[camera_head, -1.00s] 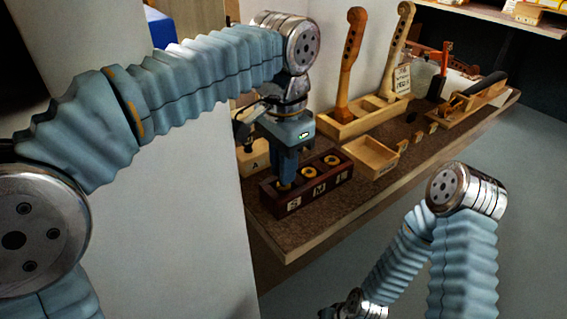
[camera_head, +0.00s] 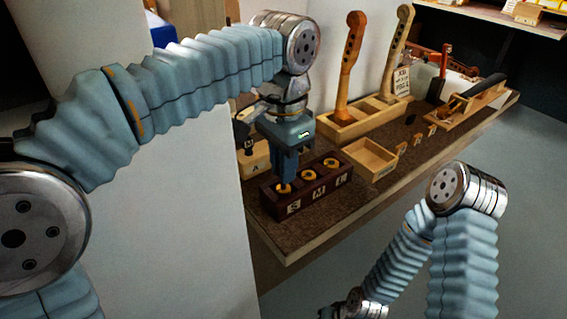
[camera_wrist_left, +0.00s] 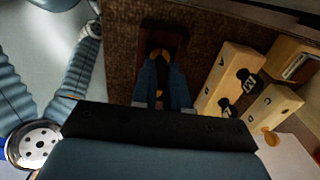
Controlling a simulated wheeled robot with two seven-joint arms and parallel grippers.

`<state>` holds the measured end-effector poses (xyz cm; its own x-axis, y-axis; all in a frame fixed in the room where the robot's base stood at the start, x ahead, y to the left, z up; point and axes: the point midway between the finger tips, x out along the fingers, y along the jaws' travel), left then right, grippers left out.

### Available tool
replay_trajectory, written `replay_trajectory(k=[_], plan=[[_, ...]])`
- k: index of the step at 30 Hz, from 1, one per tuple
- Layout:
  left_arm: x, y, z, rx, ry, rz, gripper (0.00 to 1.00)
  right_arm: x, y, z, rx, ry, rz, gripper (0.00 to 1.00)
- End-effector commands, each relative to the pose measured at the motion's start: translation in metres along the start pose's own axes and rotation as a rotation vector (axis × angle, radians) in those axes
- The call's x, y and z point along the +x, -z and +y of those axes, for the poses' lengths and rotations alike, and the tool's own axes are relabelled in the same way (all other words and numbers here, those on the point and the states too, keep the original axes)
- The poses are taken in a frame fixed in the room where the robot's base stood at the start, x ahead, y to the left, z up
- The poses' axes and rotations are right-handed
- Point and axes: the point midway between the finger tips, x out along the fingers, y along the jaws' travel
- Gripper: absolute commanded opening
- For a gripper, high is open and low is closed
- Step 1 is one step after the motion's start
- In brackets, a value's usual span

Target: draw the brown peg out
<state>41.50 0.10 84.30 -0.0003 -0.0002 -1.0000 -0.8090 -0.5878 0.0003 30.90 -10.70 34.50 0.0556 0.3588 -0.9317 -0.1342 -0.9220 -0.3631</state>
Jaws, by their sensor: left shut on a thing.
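A dark red-brown block (camera_head: 312,200) stands on the bench with yellow-rimmed holes in its top and the letters S and M on its front. My left gripper (camera_head: 286,180) points straight down just above the S hole, at the block's left end. Its fingers are shut on the brown peg, which they almost wholly hide; I cannot tell how much of it is still in the hole. In the left wrist view the closed fingers (camera_wrist_left: 160,66) reach over the dark block (camera_wrist_left: 163,32), close to a yellow rim. My right gripper is out of view.
An empty wooden tray (camera_head: 369,160) stands right of the block. Behind it, a wooden rack (camera_head: 347,127) holds two upright violin necks. Wooden blocks with black knobs (camera_wrist_left: 247,83) sit close beside the left gripper. The bench's front edge is clear.

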Motion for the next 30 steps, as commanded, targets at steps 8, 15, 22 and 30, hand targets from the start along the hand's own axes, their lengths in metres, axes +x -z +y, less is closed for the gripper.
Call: replay_trajectory(k=[8, 15, 22, 30], plan=[[-0.015, 0.0, 0.0, 0.0, 0.0, 0.0, 0.0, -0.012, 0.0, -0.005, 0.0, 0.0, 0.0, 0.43], [-0.024, 0.001, 0.0, 0.0, 0.0, 0.0, 0.0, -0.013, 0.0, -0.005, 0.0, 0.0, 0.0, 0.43], [-0.034, 0.0, 0.0, 0.0, 0.0, 0.0, 0.0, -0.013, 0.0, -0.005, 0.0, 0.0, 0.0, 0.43], [-0.037, 0.0, 0.0, 0.0, 0.0, 0.0, 0.0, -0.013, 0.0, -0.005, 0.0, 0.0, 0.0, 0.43]])
